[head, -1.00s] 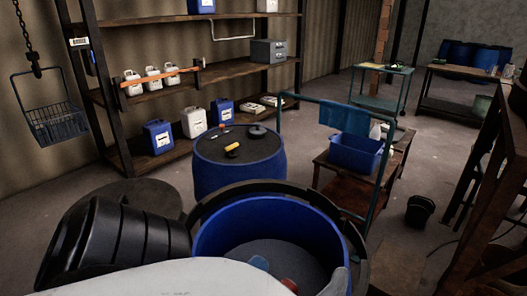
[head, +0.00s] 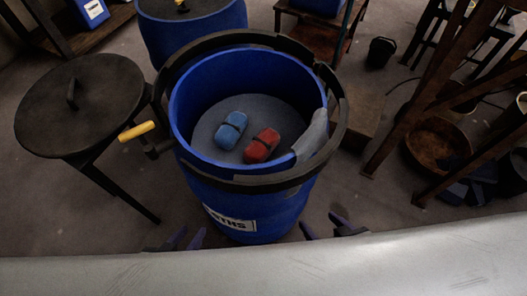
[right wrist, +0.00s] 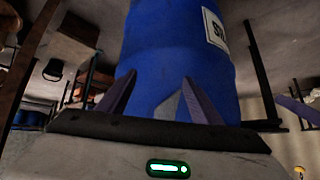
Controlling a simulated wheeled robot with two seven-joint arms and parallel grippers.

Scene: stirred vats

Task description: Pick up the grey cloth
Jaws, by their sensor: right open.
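The grey cloth (head: 313,136) hangs over the right-hand rim of the open blue vat (head: 248,198), partly inside and partly over the dark ring around it. My right gripper (head: 321,225) is below and in front of the cloth, near the vat's lower right side, fingers apart and empty. In the right wrist view my right gripper (right wrist: 147,82) faces the blue vat wall (right wrist: 172,40); I cannot tell what the small grey patch between the fingers is. My left gripper (head: 189,238) is at the vat's lower left, fingers apart, away from the cloth.
A blue block (head: 230,130) and a red block (head: 262,146) lie inside the vat. A round black lid on a stand (head: 80,110) and a yellow handle (head: 137,131) are to the left. A rusty frame (head: 440,100) and a black bucket (head: 381,52) are on the right.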

